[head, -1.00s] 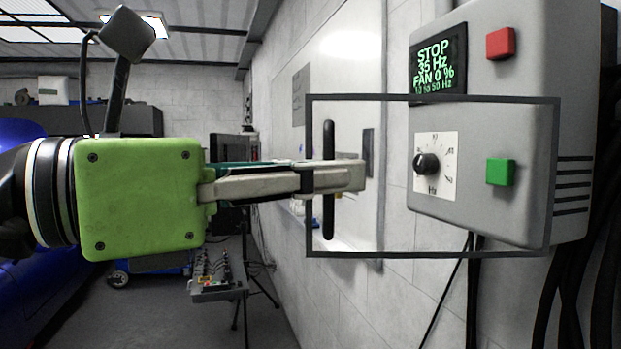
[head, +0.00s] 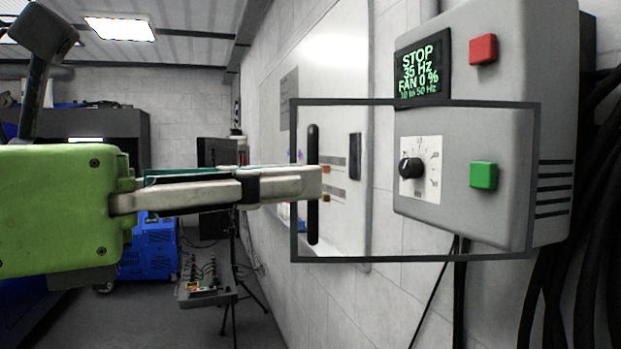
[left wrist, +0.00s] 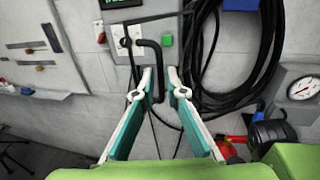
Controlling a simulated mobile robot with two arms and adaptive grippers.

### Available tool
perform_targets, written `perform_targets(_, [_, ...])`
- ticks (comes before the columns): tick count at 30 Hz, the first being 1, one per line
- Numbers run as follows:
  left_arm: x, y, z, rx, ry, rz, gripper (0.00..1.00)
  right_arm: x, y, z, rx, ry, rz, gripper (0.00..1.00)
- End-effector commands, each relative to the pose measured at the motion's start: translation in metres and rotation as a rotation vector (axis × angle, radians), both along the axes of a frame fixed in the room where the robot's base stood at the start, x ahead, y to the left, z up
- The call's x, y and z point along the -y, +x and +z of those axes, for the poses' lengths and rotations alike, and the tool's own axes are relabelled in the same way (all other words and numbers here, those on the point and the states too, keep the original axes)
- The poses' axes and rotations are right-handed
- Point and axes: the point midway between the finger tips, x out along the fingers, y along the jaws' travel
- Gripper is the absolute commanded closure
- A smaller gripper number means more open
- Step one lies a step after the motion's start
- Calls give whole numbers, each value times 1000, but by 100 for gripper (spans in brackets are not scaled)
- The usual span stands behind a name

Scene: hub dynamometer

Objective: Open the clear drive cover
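The clear drive cover (head: 420,258) is a see-through panel with a dark frame, standing in front of the grey drive box (head: 465,215) in the head view. Its black upright handle (head: 313,225) is at its left edge; the handle also shows in the left wrist view (left wrist: 159,88). My left gripper (head: 316,182) reaches in from the left, with its fingertips level with the handle's middle. In the left wrist view, its two fingers (left wrist: 161,72) are apart, with the handle between them and gaps visible. My right gripper is in neither view.
The drive box has a display (head: 421,67), a red button (head: 483,49), a green button (head: 483,176) and a black knob (head: 411,168). Black cables (left wrist: 250,85) hang beside it. A whiteboard (head: 340,80) is on the wall behind the handle.

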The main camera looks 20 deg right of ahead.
Motion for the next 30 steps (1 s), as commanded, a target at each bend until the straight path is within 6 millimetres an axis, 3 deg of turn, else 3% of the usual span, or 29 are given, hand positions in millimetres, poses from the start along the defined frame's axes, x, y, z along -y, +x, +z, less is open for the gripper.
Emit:
perform_targets(6, [-49, -6, 0, 0, -1, 6, 88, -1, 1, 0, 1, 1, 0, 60])
perform_targets(12, [-78, -12, 0, 0, 0, 4, 88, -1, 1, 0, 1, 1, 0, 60])
perform_targets(18, [-87, -14, 0, 1, 1, 1, 88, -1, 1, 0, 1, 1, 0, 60])
perform_targets(30, [-87, -14, 0, 1, 1, 0, 88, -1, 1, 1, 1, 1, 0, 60])
